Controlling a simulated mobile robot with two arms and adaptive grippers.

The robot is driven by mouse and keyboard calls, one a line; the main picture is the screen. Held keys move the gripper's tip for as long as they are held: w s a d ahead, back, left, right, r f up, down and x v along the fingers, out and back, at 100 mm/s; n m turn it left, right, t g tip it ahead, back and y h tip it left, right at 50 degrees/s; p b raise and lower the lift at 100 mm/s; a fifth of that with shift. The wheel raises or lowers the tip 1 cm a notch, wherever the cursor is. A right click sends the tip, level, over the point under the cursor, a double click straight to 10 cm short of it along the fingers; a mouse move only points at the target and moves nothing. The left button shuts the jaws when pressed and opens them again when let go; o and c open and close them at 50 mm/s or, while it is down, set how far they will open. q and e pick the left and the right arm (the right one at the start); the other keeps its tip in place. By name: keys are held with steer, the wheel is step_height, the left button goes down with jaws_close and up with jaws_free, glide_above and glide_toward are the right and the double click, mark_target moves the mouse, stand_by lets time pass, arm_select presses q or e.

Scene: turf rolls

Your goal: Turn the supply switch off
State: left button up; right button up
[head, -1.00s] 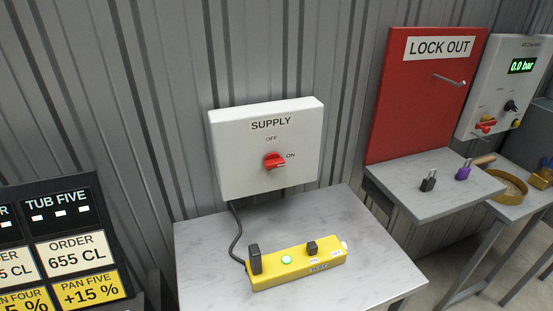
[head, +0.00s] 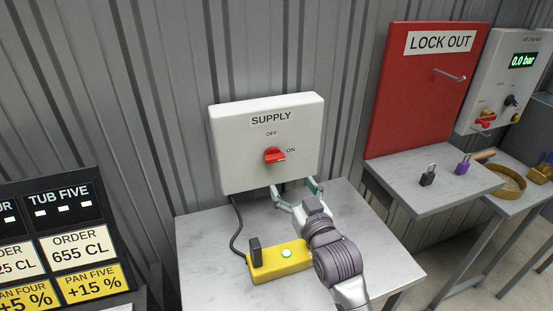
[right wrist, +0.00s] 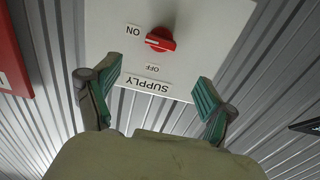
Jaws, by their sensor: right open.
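The white supply box (head: 235,170) is on the ribbed wall, labelled SUPPLY, with OFF above its switch and ON to the right. Its red rotary switch (head: 274,156) has its handle pointing right, toward ON. My right gripper (head: 297,189) is open and empty, just below the box's lower edge in the head view. In the right wrist view the box appears upside down (right wrist: 200,30), with the red switch (right wrist: 160,40) beyond and between the open fingers (right wrist: 152,95), not touched. My left gripper is not in view.
A yellow test unit (head: 265,270) with a lit green button lies on the grey table (head: 205,235) under my right arm. To the right are the red LOCK OUT board (head: 420,100), black padlock (head: 428,176) and purple padlock (head: 463,166). Order signs (head: 65,250) stand left.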

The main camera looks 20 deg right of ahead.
mark_target(276, 159)
steer(key=w+p, duration=0.2)
steer(key=w, duration=1)
steer(key=shift+a, duration=0.2)
steer(key=c, duration=1.2)
steer(key=shift+o, duration=0.2)
